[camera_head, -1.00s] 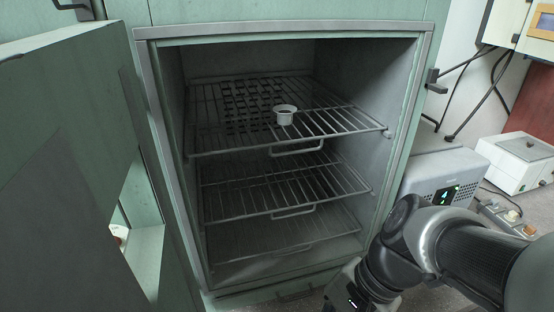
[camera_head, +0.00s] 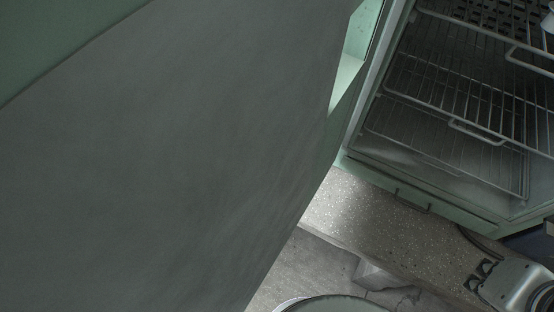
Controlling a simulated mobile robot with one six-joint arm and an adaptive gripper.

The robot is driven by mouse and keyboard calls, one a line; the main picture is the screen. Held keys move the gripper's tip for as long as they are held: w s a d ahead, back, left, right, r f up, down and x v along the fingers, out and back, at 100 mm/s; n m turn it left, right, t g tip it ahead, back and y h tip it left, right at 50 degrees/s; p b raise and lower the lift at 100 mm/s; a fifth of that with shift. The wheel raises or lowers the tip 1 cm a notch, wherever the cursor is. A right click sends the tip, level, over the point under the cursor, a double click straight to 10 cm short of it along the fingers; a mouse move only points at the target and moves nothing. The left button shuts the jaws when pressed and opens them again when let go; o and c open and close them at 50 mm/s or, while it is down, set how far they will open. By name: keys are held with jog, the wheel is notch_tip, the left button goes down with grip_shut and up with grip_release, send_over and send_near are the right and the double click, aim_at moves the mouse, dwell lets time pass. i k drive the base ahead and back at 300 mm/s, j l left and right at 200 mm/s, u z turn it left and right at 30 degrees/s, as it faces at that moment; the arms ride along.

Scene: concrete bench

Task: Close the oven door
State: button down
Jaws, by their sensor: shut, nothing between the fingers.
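The oven door (camera_head: 190,150) is a large grey-green panel that fills the left and middle of the view, close to the camera. It stands open, swung out to the left of the oven. The oven (camera_head: 372,92) is at the right with its cavity uncovered and wire racks inside. Its right side and top are cut off by the frame. My gripper (camera_head: 478,278) is low at the right, in front of and below the oven opening. It is shut and empty, and apart from the door in this view.
Wire racks (camera_head: 455,75) fill the cavity; part of a small white cup (camera_head: 549,17) shows at the upper right edge. A speckled bench top (camera_head: 375,210) runs below the oven, with its front edge near the lower middle. The grey floor lies in front.

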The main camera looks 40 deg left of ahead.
aim_at(156, 155)
jog(key=k+j+u, duration=0.2)
jog(key=k, duration=0.4)
jog(key=k+j+u, duration=0.15)
jog(key=k, duration=0.45)
jog(key=k+j+u, duration=0.1)
jog(key=j, duration=0.3)
jog(key=k+j, duration=0.1)
jog(key=j, duration=0.25)
jog(key=u, duration=0.05)
